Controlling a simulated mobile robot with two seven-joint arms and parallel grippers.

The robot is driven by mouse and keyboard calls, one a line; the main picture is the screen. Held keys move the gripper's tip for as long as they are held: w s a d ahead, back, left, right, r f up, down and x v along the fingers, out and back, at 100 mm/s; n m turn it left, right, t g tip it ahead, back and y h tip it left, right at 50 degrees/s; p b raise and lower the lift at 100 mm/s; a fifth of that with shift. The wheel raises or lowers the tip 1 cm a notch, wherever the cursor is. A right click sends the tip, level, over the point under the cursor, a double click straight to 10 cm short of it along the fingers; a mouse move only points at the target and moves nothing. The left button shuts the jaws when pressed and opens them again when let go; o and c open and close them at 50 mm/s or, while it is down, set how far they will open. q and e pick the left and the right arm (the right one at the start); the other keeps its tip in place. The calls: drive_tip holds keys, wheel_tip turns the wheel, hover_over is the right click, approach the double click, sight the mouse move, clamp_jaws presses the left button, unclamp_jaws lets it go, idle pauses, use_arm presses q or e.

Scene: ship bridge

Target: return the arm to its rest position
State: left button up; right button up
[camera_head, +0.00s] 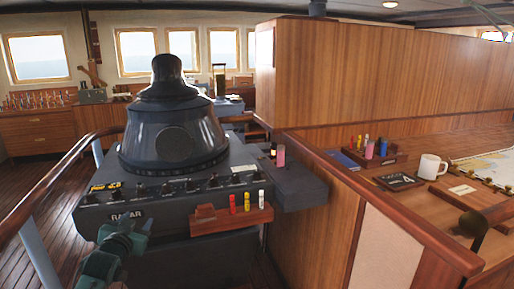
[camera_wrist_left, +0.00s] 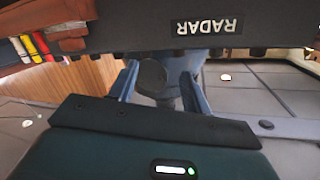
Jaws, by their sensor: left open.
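My left gripper (camera_head: 124,236) is green and grey and reaches up from the bottom left of the head view, in front of the radar console (camera_head: 165,222). In the left wrist view its two grey-blue fingers stand apart, and the gripper (camera_wrist_left: 160,78) is open. I see no held object; a dark rounded shape shows between the fingers, and I cannot tell what it is. The console's lower edge with an upside-down RADAR label (camera_wrist_left: 207,26) is close beyond the fingertips. My right gripper does not show.
A wooden handrail (camera_head: 62,165) curves along the left. A small wooden rack (camera_head: 218,222) with red, yellow and white markers sits on the console front. On the right, a chart table holds a white mug (camera_head: 432,167) and a pen tray (camera_head: 369,158). Open floor (camera_head: 25,190) lies left.

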use_arm(q)
drive_tip(key=s+d+f+m+g+h, duration=0.1)
drive_tip(key=s+d+f+g+h, duration=0.1)
drive_tip(key=s+d+f, duration=0.55)
drive_tip(key=s+d+f+g+h, duration=0.1)
drive_tip(key=s+d+f, duration=0.3)
drive_tip(key=s+f, duration=0.6)
drive_tip(key=s+d+f+g, duration=0.1)
drive_tip(key=s+d, duration=0.2)
drive_tip(key=s, duration=0.6)
drive_tip(key=s+d+f+n+g+h, duration=0.1)
drive_tip(key=s+d, duration=0.3)
drive_tip(key=s, duration=0.6)
drive_tip(key=shift+s+f+g+h, duration=0.3)
drive_tip(key=shift+f+g, duration=0.1)
drive_tip(key=shift+f, duration=0.3)
